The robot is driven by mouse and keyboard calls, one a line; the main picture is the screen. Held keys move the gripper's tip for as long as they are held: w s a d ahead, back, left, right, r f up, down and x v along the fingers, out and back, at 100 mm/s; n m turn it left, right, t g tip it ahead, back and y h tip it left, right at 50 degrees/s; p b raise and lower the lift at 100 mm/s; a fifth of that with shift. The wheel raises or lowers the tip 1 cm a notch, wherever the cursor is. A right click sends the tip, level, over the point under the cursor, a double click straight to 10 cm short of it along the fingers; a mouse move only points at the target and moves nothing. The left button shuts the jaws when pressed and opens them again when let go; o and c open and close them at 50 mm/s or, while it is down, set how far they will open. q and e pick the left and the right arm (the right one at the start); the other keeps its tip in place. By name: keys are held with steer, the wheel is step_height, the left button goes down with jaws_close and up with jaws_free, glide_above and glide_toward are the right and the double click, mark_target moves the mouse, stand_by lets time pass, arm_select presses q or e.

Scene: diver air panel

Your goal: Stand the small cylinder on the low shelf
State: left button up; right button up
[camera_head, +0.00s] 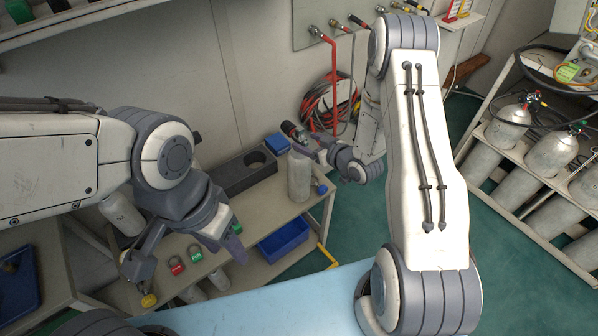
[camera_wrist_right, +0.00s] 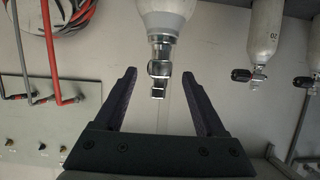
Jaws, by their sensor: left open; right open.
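A pale grey small cylinder (camera_head: 299,176) with a dark valve on top stands upright near the right end of the bench. My right gripper (camera_head: 312,150) is at its neck. In the right wrist view the cylinder (camera_wrist_right: 165,12) appears upside down, its metal valve between the open fingers of my right gripper (camera_wrist_right: 160,85), with gaps on both sides. My left gripper (camera_head: 188,258) is open and empty over the front of the bench. Under the bench top is a low shelf (camera_head: 255,270) holding a blue bin; whether it is the task's shelf I cannot tell.
A dark block (camera_head: 245,172) with a round hole and blue boxes (camera_head: 277,143) stand at the bench's back. A rack (camera_head: 530,165) of larger cylinders stands right. A pale blue surface (camera_head: 290,295) is in front.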

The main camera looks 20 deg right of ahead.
mark_target(302, 138)
steer(key=x, duration=0.1)
steer(key=p+x, duration=0.1)
steer(key=x, duration=0.1)
steer(key=shift+w+a+r+p, duration=0.1)
steer(key=shift+w+a+p, duration=0.1)
steer(key=shift+w+p, duration=0.15)
steer(key=shift+w+a+f, duration=0.1)
steer(key=shift+w+f, duration=0.15)
steer(key=shift+w, duration=0.1)
jaws_close()
stand_by(0.8)
steer(key=shift+w+r, duration=0.1)
steer(key=shift+r, duration=0.1)
